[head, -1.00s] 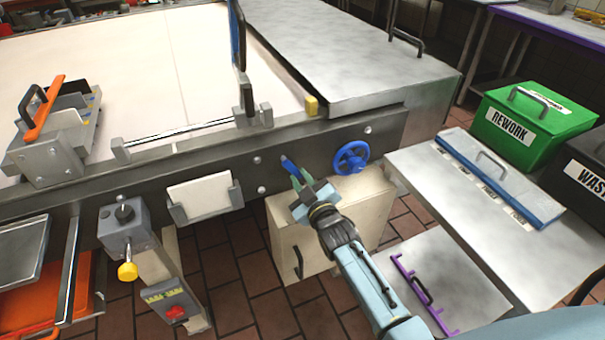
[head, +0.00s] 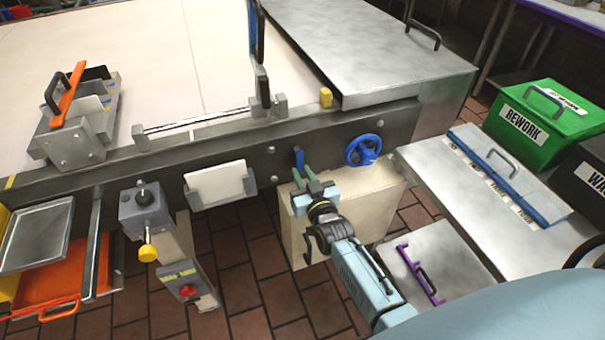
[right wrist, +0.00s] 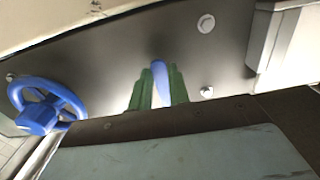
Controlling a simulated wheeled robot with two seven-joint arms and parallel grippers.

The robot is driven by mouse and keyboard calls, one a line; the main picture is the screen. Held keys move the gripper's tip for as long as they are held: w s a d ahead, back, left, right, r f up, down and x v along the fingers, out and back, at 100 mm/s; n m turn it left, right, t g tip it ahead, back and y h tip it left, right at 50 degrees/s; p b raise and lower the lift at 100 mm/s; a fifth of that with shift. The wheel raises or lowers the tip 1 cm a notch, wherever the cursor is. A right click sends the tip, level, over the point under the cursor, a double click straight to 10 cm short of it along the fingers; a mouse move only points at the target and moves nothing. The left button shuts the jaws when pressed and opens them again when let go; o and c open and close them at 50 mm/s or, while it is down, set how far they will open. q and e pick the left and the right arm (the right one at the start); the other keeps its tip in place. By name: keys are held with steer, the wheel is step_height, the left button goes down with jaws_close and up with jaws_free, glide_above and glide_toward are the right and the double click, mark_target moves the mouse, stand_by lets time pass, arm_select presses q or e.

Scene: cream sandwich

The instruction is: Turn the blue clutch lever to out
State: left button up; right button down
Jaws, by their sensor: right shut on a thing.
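The blue clutch lever (head: 299,156) is on the dark front panel of the machine, left of the blue handwheel. In the head view it stands close to upright. My right gripper (head: 304,174) is at the panel with its green fingers shut on the lever. My left gripper is not in view.
The blue handwheel (head: 363,150) is just right of the lever. A holder with a white card (head: 216,184) and a grey box with a yellow knob (head: 147,210) are to the left. A cream cabinet (head: 340,215) stands below. The green REWORK bin (head: 540,115) is at right.

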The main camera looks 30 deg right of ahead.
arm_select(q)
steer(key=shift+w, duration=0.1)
arm_select(e)
steer(key=c, duration=1.3)
jaws_free()
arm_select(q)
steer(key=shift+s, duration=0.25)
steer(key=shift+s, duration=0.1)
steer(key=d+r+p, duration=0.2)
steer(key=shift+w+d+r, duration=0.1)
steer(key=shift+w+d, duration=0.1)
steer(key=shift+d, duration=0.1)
arm_select(e)
steer(key=s, duration=0.9)
steer(key=s+a, duration=0.1)
steer(key=s, duration=0.3)
steer(key=shift+s+a, duration=0.1)
steer(key=shift+s, duration=0.1)
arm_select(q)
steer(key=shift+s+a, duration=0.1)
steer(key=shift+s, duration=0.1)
